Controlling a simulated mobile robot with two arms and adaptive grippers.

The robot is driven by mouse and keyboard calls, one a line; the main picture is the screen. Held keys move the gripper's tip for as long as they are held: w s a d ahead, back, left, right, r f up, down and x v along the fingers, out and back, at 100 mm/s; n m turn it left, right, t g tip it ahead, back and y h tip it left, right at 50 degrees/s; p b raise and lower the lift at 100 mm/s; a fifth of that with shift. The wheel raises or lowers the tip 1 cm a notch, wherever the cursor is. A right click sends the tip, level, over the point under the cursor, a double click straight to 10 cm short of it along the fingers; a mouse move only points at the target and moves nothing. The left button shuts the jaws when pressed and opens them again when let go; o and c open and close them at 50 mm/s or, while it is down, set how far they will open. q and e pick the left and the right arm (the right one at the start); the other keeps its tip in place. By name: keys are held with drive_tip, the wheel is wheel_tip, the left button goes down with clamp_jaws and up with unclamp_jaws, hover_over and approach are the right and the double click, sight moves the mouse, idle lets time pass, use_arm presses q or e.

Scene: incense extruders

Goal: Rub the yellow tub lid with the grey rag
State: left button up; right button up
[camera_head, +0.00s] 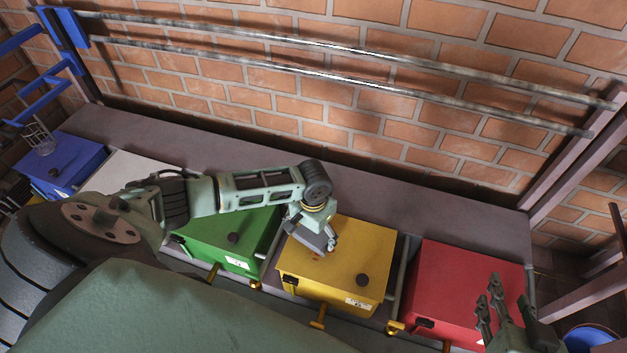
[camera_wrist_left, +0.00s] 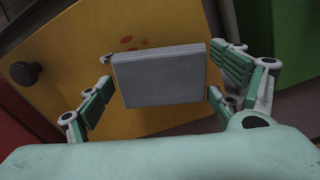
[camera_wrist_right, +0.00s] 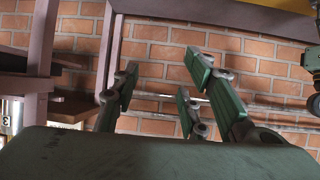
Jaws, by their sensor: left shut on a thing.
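The yellow tub (camera_head: 375,250) stands in the middle of the row. Its lid also shows in the left wrist view (camera_wrist_left: 80,55), with a dark round knob and small red marks near the rag. My left gripper (camera_head: 316,232) is over the far left part of this lid, pointing down. It is shut on the grey rag (camera_wrist_left: 160,80), a flat folded pad between its fingers. I cannot tell whether the rag touches the lid. My right gripper (camera_head: 488,305) is open and empty near the red tub; its spread fingers (camera_wrist_right: 160,85) show in the right wrist view.
A green tub (camera_head: 220,248) is left of the yellow one and a red tub (camera_head: 465,280) is right of it. A blue tub (camera_head: 60,165) stands at the far left. Metal rails (camera_head: 330,74) run along the brick wall. The shelf behind the tubs (camera_head: 420,205) is bare.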

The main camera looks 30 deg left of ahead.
sight(313, 234)
use_arm(q)
drive_tip(key=shift+r+p, duration=0.2)
drive_tip(key=shift+p, duration=0.1)
drive_tip(key=shift+r, duration=0.2)
drive_tip(key=shift+r+p, duration=0.4)
drive_tip(key=shift+p, duration=0.35)
drive_tip(key=shift+r+p, duration=0.25)
drive_tip(key=shift+p, duration=0.05)
drive_tip(key=shift+r+p, duration=1)
drive_tip(key=shift+p, duration=0.25)
drive_tip(key=shift+r, duration=0.1)
use_arm(e)
drive_tip(key=s+d+f+g+h, duration=0.1)
drive_tip(key=s+d+f+g, duration=0.25)
drive_tip(key=s, duration=0.35)
drive_tip(key=s+d+f+g+h, duration=0.1)
drive_tip(key=s+d+f+g, duration=0.15)
drive_tip(key=s+g, duration=0.35)
use_arm(q)
drive_tip(key=shift+r+p, duration=0.2)
drive_tip(key=shift+p, duration=0.2)
drive_tip(key=shift+r+p, duration=0.45)
drive_tip(key=shift+p, duration=0.05)
drive_tip(key=shift+r+p, duration=0.45)
drive_tip(key=shift+p, duration=0.1)
use_arm(e)
drive_tip(key=s+x, duration=0.2)
drive_tip(key=x, duration=0.8)
drive_tip(key=shift+f, duration=0.65)
